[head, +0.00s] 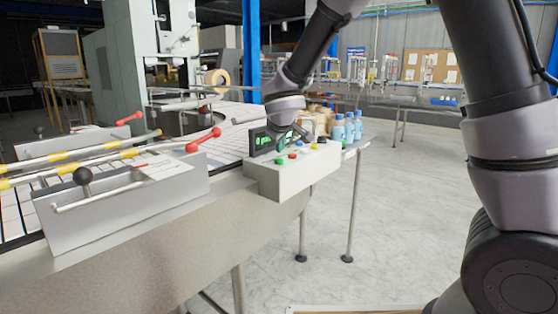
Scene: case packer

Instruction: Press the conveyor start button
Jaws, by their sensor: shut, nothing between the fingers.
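A pale control box (292,175) stands at the end of the conveyor edge, with several coloured buttons on its top face. A green button (279,161) is at its near left, with a red button (292,156) just to its right. A dark display with green figures (264,141) stands at the back left of the box. My gripper (287,146) points down over the box, close to the display and the buttons. It is shut and empty. Its fingertips are small and dark here, and I cannot tell whether they touch a button.
The conveyor (225,140) curves behind the box. Several blue bottles (349,130) stand behind the box at right. Open floor (415,200) lies to the right.

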